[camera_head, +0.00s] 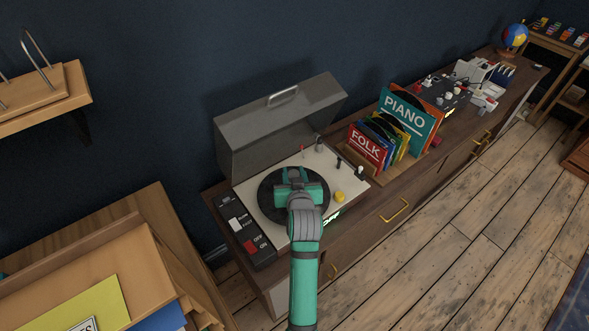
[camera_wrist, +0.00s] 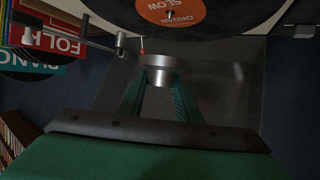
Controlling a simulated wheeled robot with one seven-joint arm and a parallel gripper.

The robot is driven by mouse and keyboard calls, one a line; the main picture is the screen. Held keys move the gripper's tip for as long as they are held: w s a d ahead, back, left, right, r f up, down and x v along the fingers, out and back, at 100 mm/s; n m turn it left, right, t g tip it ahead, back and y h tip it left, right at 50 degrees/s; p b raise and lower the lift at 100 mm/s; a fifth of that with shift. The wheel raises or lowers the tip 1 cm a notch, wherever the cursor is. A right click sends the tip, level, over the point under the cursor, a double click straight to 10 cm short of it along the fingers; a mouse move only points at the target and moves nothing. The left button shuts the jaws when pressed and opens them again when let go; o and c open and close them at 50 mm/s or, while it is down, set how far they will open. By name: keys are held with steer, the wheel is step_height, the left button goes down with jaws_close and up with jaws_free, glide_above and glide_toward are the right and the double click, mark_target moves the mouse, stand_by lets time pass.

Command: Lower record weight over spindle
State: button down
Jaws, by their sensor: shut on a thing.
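My gripper (camera_wrist: 158,85) is shut on the record weight (camera_wrist: 159,63), a small silver stepped cylinder between its green fingertips. In the wrist view a black record with an orange label (camera_wrist: 171,9) fills the top, with the dark spindle (camera_wrist: 170,15) at its middle. The weight appears apart from the spindle in that view; its height over the record is hard to judge. In the head view my gripper (camera_head: 298,177) is over the black record (camera_head: 262,196) on the cream turntable (camera_head: 245,196). There my gripper and arm hide the weight, label and spindle.
The grey turntable lid (camera_head: 280,115) stands open behind. The silver tonearm (camera_wrist: 85,39) shows at left in the wrist view. A yellow knob (camera_head: 339,197) is on the deck. A switch panel (camera_head: 245,230) is at left; a rack of records (camera_head: 368,147) stands at right.

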steer(key=shift+w+f, duration=0.1)
steer(key=shift+f, duration=0.85)
steer(key=shift+a+f, duration=0.25)
steer(key=shift+f, duration=0.25)
steer(key=shift+s+d+f, duration=0.2)
steer(key=shift+d+f, duration=0.25)
steer(key=shift+f, duration=0.35)
steer(key=shift+a+f, duration=0.2)
steer(key=shift+f, duration=0.3)
